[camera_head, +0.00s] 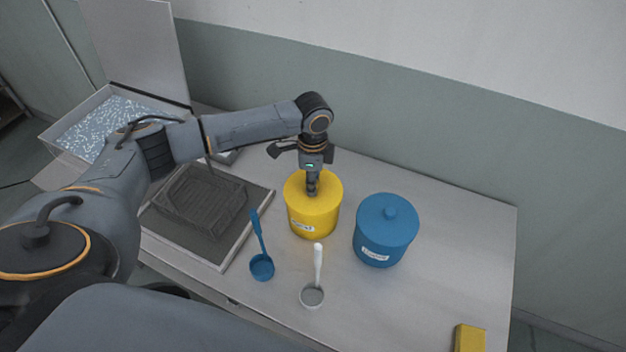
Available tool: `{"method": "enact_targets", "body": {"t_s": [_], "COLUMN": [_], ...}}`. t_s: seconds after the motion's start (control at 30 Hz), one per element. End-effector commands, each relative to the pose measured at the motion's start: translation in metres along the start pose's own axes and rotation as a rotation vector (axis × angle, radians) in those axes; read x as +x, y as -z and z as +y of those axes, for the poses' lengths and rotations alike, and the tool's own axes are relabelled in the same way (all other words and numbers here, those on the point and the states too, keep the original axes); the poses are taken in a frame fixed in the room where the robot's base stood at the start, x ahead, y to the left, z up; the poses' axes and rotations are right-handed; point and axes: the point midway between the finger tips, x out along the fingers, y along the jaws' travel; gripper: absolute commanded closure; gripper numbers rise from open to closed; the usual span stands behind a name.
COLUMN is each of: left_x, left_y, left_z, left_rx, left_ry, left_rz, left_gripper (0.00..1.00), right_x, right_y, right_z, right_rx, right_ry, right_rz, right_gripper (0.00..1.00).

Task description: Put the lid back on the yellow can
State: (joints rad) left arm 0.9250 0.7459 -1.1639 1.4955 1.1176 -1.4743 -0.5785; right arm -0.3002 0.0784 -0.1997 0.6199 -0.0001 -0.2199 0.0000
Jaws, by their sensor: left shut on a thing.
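The yellow can (314,223) stands upright on the table, with a label on its front. Its yellow lid (330,186) appears to sit on top of the can; I cannot tell whether it is fully seated. My left gripper (312,187) points straight down over the middle of the lid and is shut on the lid's knob, which the fingers hide. My right gripper is not in view.
A lidded blue can (385,235) stands close to the right of the yellow can. A blue ladle (262,266) and a white-handled scoop (313,295) lie in front. A tray with a dark basket (202,200) and the open ultrasonic tank (80,150) are left. A yellow block (469,339) is front right.

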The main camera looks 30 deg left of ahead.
Motion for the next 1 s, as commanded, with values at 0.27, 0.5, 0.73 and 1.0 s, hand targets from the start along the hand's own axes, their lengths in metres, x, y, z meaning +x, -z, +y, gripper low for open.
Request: {"method": "enact_targets", "body": {"t_s": [0.27, 0.5, 0.73, 1.0], "left_x": [-0.0003, -0.0009, -0.0001, 0.0006], "left_y": [-0.0001, -0.0002, -0.0004, -0.0004], "left_z": [-0.0001, -0.0002, -0.0001, -0.0002], "left_rx": [0.000, -0.001, 0.000, 0.000], "left_ry": [0.000, 0.000, 0.000, 0.000], "left_rz": [0.000, 0.000, 0.000, 0.000], "left_gripper": [1.00, 1.00, 1.00, 1.00], "right_x": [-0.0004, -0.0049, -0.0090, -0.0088], "right_y": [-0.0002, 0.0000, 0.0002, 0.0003], "right_z": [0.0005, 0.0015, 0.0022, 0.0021], "right_rx": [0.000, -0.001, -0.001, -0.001], "right_ry": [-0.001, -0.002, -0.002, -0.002], "right_rz": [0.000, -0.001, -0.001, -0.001], "right_gripper": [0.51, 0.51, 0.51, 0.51]}}
